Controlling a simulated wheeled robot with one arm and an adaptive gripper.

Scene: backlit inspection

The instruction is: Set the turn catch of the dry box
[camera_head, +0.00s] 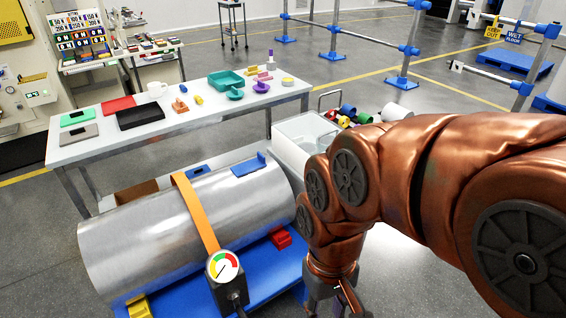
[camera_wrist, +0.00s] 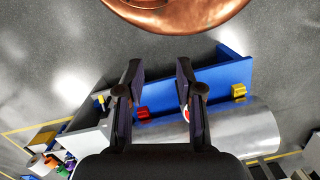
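I cannot make out a dry box or a turn catch for certain in either view. My gripper (camera_wrist: 159,78) shows in the wrist view with its two dark fingers apart and nothing between them. In the head view my gripper (camera_head: 335,298) hangs below the copper arm at the bottom edge, partly cut off. It is to the right of the large metal cylinder and above the floor. The wrist view looks down past the fingers at a blue base, with a red block (camera_wrist: 143,113) near the left finger.
A metal cylinder (camera_head: 130,245) lies on a blue base (camera_head: 268,284), with an orange strap and a dial gauge (camera_head: 224,266). Behind it, a white table (camera_head: 130,137) holds trays, flat boxes and small parts. A pale bin (camera_head: 285,158) stands beside the table.

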